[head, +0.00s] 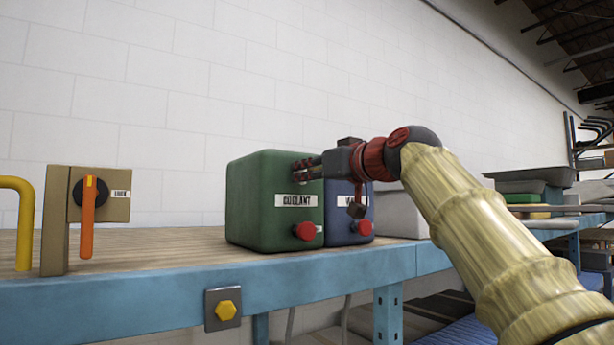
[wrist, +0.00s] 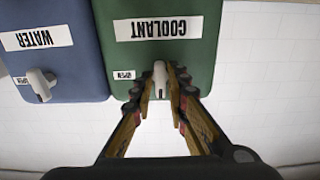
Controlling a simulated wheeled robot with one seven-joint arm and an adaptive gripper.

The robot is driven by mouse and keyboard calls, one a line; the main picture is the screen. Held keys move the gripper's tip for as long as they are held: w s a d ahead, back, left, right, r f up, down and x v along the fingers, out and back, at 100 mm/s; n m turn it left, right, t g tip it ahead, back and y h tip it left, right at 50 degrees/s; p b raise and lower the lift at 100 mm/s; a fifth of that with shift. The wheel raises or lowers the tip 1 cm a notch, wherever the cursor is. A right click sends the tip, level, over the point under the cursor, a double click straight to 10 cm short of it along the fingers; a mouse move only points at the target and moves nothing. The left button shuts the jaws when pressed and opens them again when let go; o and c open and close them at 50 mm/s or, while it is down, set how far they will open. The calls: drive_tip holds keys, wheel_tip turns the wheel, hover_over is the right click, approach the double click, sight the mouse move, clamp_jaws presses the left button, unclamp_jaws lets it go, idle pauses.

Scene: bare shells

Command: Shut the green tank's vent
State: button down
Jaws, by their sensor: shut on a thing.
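The green tank (head: 262,205), labelled COOLANT, stands on the bench and fills the upper middle of the wrist view (wrist: 190,55), where the lettering is upside down. Its vent handle (wrist: 160,80) is a small pale lever with a dark end, pointing straight down in the wrist view. A small tag (wrist: 124,75) beside it seems to read OPEN. My gripper (wrist: 162,76) is shut on the handle, one finger on each side. In the head view my gripper (head: 304,168) is at the upper front of the green tank, and its fingers hide the handle.
A blue tank (head: 348,222), labelled WATER in the wrist view, stands right beside the green one and has a similar handle (wrist: 40,85). Red knobs (head: 304,231) sit low on both fronts. An orange-handled switch box (head: 100,200) and yellow rail (head: 22,220) stand left on the bench.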

drive_tip(key=shift+f, duration=0.2)
drive_tip(key=c, duration=2.2)
unclamp_jaws()
drive_tip(key=shift+w, duration=0.1)
drive_tip(key=o, duration=0.3)
drive_tip(key=shift+r, duration=0.1)
drive_tip(key=shift+s+d+r, duration=0.1)
drive_tip(key=shift+s, duration=0.1)
drive_tip(key=v, duration=1.1)
drive_tip(key=shift+s+d, duration=0.25)
drive_tip(key=shift+s, duration=0.05)
